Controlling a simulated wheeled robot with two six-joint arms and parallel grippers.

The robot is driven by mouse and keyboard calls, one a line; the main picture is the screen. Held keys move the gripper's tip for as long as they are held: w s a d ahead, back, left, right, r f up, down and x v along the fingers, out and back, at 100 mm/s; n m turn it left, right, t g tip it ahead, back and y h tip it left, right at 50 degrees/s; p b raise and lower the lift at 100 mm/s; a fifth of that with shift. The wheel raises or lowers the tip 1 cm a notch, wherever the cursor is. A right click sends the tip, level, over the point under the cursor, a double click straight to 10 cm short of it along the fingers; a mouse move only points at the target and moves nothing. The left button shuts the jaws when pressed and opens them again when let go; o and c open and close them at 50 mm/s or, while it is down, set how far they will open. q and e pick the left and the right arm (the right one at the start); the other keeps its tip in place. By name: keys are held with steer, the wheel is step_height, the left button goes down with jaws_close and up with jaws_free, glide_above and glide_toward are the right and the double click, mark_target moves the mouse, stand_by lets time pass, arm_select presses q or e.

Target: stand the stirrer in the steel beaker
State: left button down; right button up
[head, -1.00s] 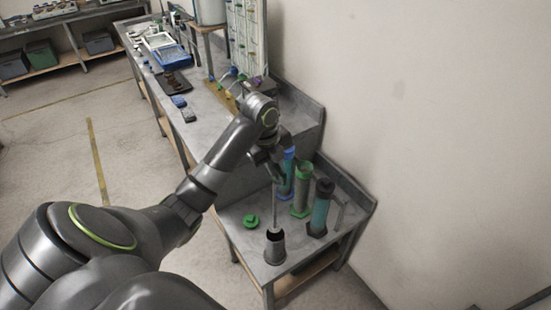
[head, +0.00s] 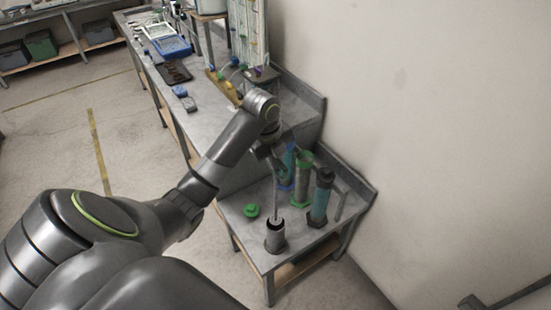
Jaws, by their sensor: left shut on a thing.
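My left gripper (head: 277,160) is above the low table and shut on the stirrer (head: 276,200), a thin grey rod that hangs about upright below the fingers. The steel beaker (head: 275,240) is a dark grey cup standing upright near the front of the low table. The stirrer's lower end shows at the beaker's mouth; I cannot tell whether it is inside the rim or just behind it. The fingers are small and partly hidden by the wrist. My right gripper is not in view.
Blue, green and dark-topped cylinders (head: 303,178) (head: 320,197) stand close right of and behind the stirrer. A green cap (head: 252,211) lies left of the beaker. The long bench (head: 205,125) holds trays and a rack; a wall bounds the right.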

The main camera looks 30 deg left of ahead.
mark_target(275, 172)
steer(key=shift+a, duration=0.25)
arm_select(q)
steer(key=shift+f+b, duration=1.5)
steer(key=shift+f, duration=1.2)
steer(key=shift+f+b, duration=0.55)
steer(key=shift+f, duration=0.5)
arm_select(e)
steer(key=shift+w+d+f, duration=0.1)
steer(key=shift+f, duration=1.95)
arm_select(q)
steer(key=shift+f, duration=0.1)
step_height(275, 172, down, 7)
steer(key=b, duration=0.4)
steer(key=shift+f, duration=0.15)
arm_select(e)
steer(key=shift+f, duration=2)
arm_select(q)
steer(key=shift+f, duration=0.1)
